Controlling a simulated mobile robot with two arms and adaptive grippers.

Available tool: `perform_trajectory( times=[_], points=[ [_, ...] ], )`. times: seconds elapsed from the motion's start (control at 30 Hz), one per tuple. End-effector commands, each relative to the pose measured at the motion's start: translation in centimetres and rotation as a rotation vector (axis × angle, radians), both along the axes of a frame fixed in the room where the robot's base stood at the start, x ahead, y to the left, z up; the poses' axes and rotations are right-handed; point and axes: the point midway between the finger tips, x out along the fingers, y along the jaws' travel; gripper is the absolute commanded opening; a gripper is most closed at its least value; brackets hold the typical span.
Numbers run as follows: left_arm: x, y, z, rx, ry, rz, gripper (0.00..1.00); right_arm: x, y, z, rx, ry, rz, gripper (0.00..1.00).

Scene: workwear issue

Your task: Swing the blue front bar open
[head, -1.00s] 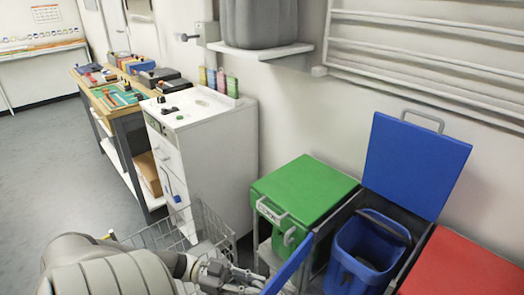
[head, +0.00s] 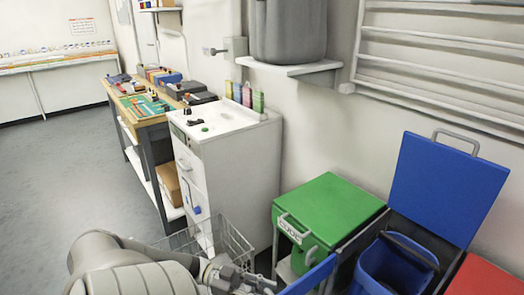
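The blue front bar (head: 311,276) slants from the frame between the green and blue bins down to the bottom edge of the head view. It stands out at an angle in front of the blue bin (head: 380,268), whose blue lid (head: 447,185) is raised. My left gripper (head: 264,286) is at the bottom edge, just left of the bar's near end. Its fingertips are partly cut off, so I cannot tell whether they touch the bar or how far apart they are. My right gripper is not in view.
A closed green-lidded bin (head: 330,212) stands left of the blue one, and a red lid (head: 482,280) is at the right edge. A wire basket (head: 238,245) is behind my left arm, before a white cabinet (head: 250,165). Open floor (head: 60,180) lies at left.

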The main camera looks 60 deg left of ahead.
Motion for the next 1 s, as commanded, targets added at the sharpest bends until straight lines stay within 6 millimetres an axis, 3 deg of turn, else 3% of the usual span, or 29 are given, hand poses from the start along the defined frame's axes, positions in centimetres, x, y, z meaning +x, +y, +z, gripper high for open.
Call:
perform_trajectory(
  times=[0.03, 0.67, 1.0],
  points=[
    [0.8, 0.3, 0.5, -0.001, -0.013, 0.015, 0.33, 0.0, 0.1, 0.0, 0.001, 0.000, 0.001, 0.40],
    [0.4, 0.6, 0.4, 0.001, -0.013, 0.015, 0.34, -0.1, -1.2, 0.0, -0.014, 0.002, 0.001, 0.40],
    [-3.5, 5.7, 0.2, 0.003, -0.010, 0.010, 0.34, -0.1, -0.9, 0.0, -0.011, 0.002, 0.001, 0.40]
  ],
)
